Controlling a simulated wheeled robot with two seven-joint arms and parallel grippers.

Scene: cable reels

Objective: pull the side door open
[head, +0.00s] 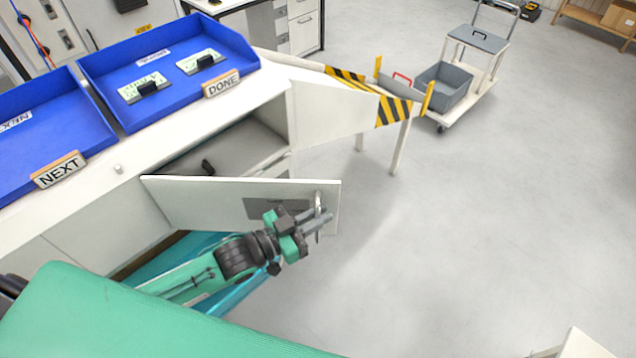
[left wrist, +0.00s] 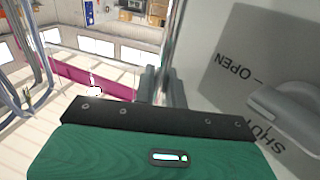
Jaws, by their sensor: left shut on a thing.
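The side door (head: 215,200) is a pale panel on the white cabinet's side. It stands ajar, swung out, with the open compartment (head: 235,145) showing behind it. A grey upright door handle (head: 319,204) sits near the door's free end, beside a dark grey label plate. In the left wrist view the label (left wrist: 240,80) reads OPEN and SHUT, with a grey lever (left wrist: 285,103) beside it. My left gripper (head: 318,222) is shut on the door handle; its fingers (left wrist: 159,85) are partly hidden by the gripper body in the wrist view. My right gripper is not in view.
Blue trays (head: 105,62) marked NEXT and DONE stand on the cabinet top. A black-and-yellow striped shelf end (head: 393,111) juts out behind the door. A cart with a grey bin (head: 447,88) stands farther back. The floor (head: 470,230) to the door's right is clear.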

